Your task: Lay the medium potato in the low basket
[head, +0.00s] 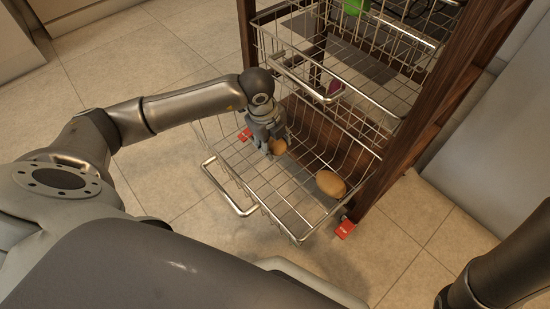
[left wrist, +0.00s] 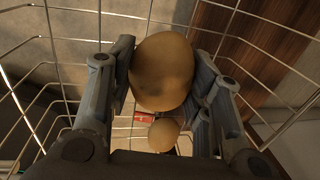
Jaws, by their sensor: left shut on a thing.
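My left gripper (head: 273,143) is inside the low basket (head: 272,213), a pulled-out wire drawer, near its far left side. It is shut on a brown potato (head: 279,147), which I take as the medium potato. In the left wrist view the held potato (left wrist: 162,72) sits between the two fingers (left wrist: 163,85). The potato is low over the wire floor; I cannot tell whether it touches. A second, larger-looking potato (head: 331,184) lies at the right of the basket; it also shows beyond the held one (left wrist: 163,135). My right gripper is out of view.
An upper wire basket (head: 335,92) overhangs the back of the low one, with a dark red item (head: 334,88) in it. A green item (head: 354,6) is higher up. A dark wooden post (head: 400,130) stands at the right. The basket's middle is bare.

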